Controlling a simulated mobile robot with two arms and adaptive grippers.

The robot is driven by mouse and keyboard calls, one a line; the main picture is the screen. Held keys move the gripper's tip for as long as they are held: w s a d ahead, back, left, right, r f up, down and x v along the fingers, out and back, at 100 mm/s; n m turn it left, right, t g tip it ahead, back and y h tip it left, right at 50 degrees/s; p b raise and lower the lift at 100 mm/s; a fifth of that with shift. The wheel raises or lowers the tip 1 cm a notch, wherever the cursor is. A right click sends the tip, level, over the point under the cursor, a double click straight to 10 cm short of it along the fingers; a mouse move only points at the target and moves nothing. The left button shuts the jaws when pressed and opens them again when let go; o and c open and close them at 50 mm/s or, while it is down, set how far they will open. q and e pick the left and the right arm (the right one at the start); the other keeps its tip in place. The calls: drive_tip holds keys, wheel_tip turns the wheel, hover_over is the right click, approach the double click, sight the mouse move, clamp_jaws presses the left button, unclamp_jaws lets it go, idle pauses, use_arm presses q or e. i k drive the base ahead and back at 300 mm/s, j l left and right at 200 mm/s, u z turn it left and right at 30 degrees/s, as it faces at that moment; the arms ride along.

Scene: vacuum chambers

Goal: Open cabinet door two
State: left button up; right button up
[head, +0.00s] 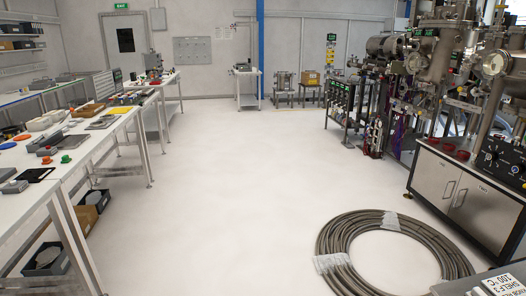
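A metal cabinet (468,192) with a dark top stands at the right under the vacuum equipment. Two steel doors show on its front, a left door (434,178) and a right door (485,212). Both look shut. Two handles (455,194) sit close together near the seam between the doors. Small labels show at the tops of the doors, too small to read surely, so I cannot tell for certain which is door two. Neither of my grippers is in view.
A coiled metal hose (333,236) lies on the floor in front of the cabinet. A grey surface with a "SHELF 3" and "100 °C" label (503,285) juts in at bottom right. White workbenches (92,145) line the left. The middle floor (230,180) is clear.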

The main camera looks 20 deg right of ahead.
sight(488, 215)
drive_tip(key=i+z, duration=0.25)
drive_tip(key=i, duration=0.65)
drive_tip(key=i+j+z, duration=0.2)
drive_tip(key=i, duration=0.65)
drive_tip(key=i+l+z, duration=0.15)
drive_tip(key=i+z, duration=0.3)
drive_tip(key=i+l+z, duration=0.1)
drive_tip(key=z, duration=0.35)
drive_tip(key=i+j+z, duration=0.15)
drive_tip(key=i+z, duration=0.25)
drive_tip(key=i+j+z, duration=0.2)
drive_tip(key=i+z, duration=0.25)
drive_tip(key=k, duration=0.05)
